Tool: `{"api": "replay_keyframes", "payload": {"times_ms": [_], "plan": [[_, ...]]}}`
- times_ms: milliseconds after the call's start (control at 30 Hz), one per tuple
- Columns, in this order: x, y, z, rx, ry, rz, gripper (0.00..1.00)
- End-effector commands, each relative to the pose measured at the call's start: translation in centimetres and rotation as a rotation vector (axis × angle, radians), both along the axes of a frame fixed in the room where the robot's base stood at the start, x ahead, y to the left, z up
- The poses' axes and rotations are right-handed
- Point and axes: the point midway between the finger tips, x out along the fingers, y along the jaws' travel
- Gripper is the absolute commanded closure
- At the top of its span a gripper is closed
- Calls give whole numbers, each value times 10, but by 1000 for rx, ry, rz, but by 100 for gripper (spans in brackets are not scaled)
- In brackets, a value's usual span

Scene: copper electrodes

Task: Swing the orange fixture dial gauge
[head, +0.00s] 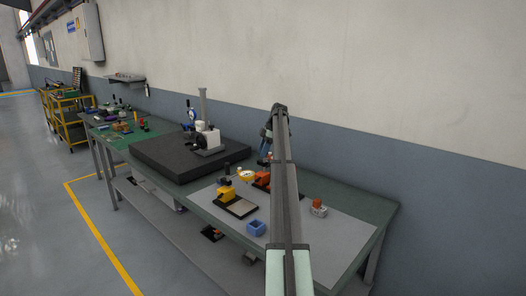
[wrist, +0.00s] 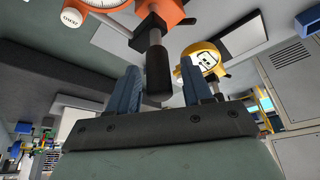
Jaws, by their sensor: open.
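The orange fixture (head: 262,181) stands on the bench, partly hidden behind my arm in the head view. In the wrist view its orange body (wrist: 170,12) is at the top, with a white dial face (wrist: 72,19) at upper left, cut off by the frame. A black cylindrical grip (wrist: 157,70) extends from the orange body. My gripper (wrist: 158,64) is open, with one blue finger on each side of the grip. I cannot tell whether either finger touches it. In the head view my gripper (head: 265,151) is just above the orange fixture.
A yellow fixture (head: 227,192) stands left of the orange one; a yellow gauge (wrist: 203,58) shows right of my fingers. A blue open box (head: 256,228) and a small grey-and-orange item (head: 319,208) are nearby. A dark surface plate (head: 165,158) lies farther left.

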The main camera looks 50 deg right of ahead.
Motion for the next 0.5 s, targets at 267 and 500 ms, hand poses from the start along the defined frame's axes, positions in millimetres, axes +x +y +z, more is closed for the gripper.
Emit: {"api": "replay_keyframes", "payload": {"times_ms": [267,500], "plan": [[-4,-8,21,-1,-2,-1,50],[-14,-23,64,0,0,-1,50]]}}
